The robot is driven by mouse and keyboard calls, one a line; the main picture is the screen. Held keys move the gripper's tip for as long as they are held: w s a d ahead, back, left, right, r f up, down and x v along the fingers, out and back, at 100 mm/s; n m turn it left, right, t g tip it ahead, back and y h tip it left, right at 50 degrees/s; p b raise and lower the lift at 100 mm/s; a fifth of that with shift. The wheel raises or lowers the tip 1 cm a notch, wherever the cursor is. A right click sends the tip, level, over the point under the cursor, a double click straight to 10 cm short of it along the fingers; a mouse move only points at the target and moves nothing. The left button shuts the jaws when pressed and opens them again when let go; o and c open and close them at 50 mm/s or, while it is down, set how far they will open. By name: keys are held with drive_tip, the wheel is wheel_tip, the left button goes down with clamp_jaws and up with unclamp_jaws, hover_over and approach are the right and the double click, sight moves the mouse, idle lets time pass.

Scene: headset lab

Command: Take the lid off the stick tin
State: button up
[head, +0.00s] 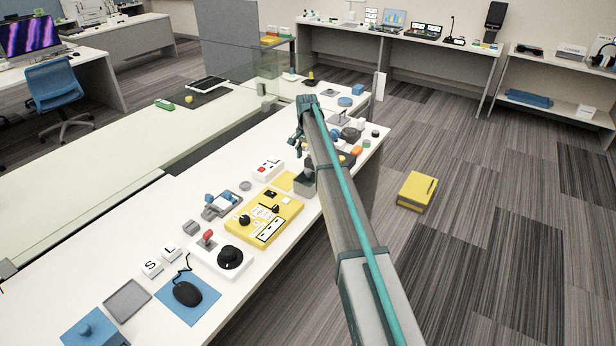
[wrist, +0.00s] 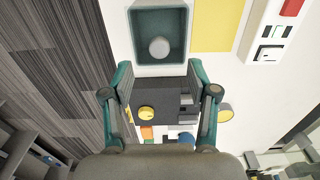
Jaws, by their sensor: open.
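A square dark grey-green box with a pale round knob in its middle, which looks like the stick tin with its lid (wrist: 174,58), is at the top of the wrist view. In the head view the tin (head: 304,185) is a small grey box at the table's right edge, partly behind my arm. My gripper (wrist: 159,73) is open, its two fingers spread, with nothing between them. The fingertips appear just short of the tin's near side in the wrist view. In the head view my gripper (head: 298,140) is above the table, beyond the tin.
A dark panel with a yellow knob (wrist: 147,112) shows beneath my gripper. A yellow control board (head: 264,216), a joystick box (head: 222,256) and a white switch box (head: 267,168) crowd the white table. A yellow case (head: 417,191) lies on the floor.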

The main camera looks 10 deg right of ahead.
sight(308, 170)
drive_tip(key=shift+w+d+f+p, duration=0.15)
drive_tip(key=shift+f+p, duration=0.65)
drive_tip(key=shift+f, duration=1.2)
drive_tip(key=shift+w+d+f+p, duration=0.1)
drive_tip(key=shift+f+p, duration=0.7)
drive_tip(key=shift+f, duration=1.15)
drive_tip(key=shift+s, duration=0.1)
clamp_jaws()
drive_tip(key=shift+r, duration=0.1)
